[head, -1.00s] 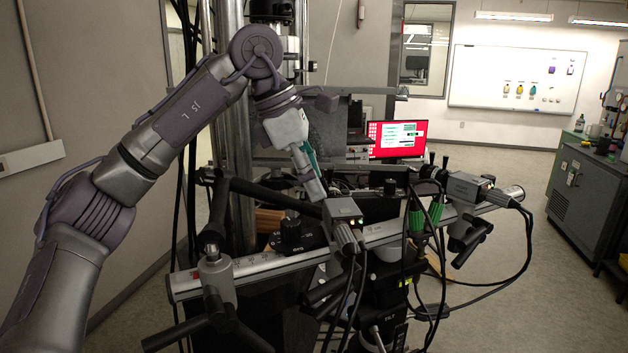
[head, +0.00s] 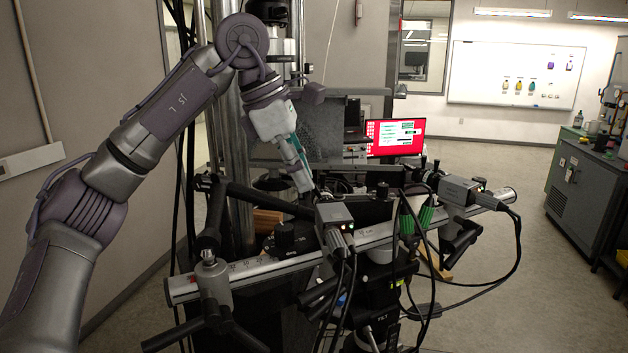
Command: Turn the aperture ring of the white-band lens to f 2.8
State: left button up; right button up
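Two grey box cameras sit on a silver crossbar: the left camera (head: 335,214) and the right camera (head: 458,190). Their lenses point away from me and are mostly hidden behind the bodies and cables. I cannot make out a white band, an aperture ring or any f-number. My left gripper (head: 304,186) reaches down from the upper left to just behind and left of the left camera. Its fingers are small and seen edge-on, so I cannot tell whether they are open, shut or touching anything. My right gripper is not in view.
The silver crossbar (head: 240,269) spans the front on a stand, with black clamp handles and loose cables hanging below the cameras. A speckled grey panel (head: 320,130) stands behind the gripper. A red-screened monitor (head: 396,138) is further back. Floor is open at the right.

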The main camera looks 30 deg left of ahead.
pick_arm(q)
jog(key=s+a+r+p, duration=0.4)
jog(key=a+r+p, duration=0.2)
jog(key=r, duration=0.4)
jog(key=shift+s+p, duration=0.2)
jog(key=shift+p, duration=0.7)
jog(key=shift+a, duration=0.1)
dwell(0.3)
jog(key=v, duration=1.2)
jog(key=shift+w, duration=0.1)
dwell(0.3)
